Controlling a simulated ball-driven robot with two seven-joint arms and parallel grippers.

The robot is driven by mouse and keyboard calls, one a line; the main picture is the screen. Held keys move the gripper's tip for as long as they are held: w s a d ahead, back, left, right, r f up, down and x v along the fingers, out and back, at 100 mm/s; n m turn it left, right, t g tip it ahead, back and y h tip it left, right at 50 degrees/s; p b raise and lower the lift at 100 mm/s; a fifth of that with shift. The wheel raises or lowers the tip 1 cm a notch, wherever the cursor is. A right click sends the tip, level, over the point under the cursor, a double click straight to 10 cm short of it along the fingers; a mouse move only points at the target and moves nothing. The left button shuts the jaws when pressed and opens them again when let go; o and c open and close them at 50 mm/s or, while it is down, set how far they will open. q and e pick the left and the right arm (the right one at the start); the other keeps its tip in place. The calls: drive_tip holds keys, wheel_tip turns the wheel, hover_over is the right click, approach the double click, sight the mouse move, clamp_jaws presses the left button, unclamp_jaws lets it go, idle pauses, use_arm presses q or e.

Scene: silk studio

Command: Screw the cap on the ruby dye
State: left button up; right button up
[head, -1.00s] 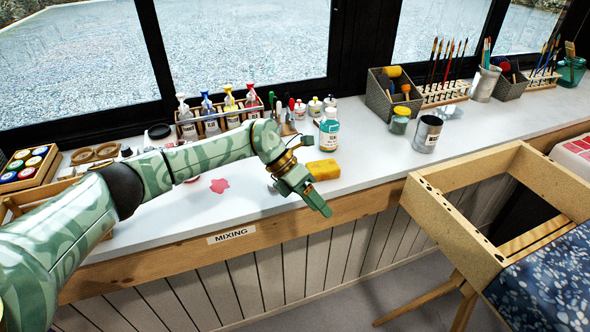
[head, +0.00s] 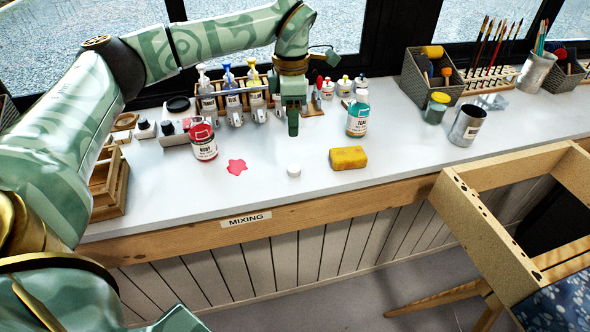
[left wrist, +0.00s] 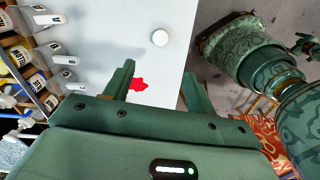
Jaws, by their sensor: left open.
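The ruby dye (head: 204,143), a red bottle with a white RUBY label, stands upright on the white counter. No white cap shows on its top. A small round white cap (head: 294,171) lies on the counter to the right of the ruby dye, near the front edge. The cap also shows in the left wrist view (left wrist: 160,38). My left gripper (head: 293,130) is above the counter, behind the cap and to the right of the bottle. Its two fingers are apart and empty in the left wrist view (left wrist: 157,76). The ruby dye is not seen there.
A red puddle (head: 237,167) lies between bottle and cap. A yellow sponge (head: 348,158) and a teal dye bottle (head: 357,116) stand to the right. Pump bottles (head: 229,97) line the back.

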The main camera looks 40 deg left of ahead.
use_arm(q)
drive_tip(key=b, duration=0.3)
hover_over(295, 168)
drive_tip(key=f, duration=0.9)
drive_tip(key=shift+s+a+f, duration=0.15)
drive_tip(key=shift+a+f, duration=0.05)
drive_tip(key=shift+a, duration=0.05)
use_arm(e)
drive_tip(key=f, duration=0.1)
drive_tip(key=s+f, duration=0.1)
drive_tip(key=f, duration=0.1)
drive_tip(key=shift+d, duration=0.1)
use_arm(q)
drive_tip(key=shift+f, duration=0.1)
use_arm(e)
drive_tip(key=shift+f, duration=0.15)
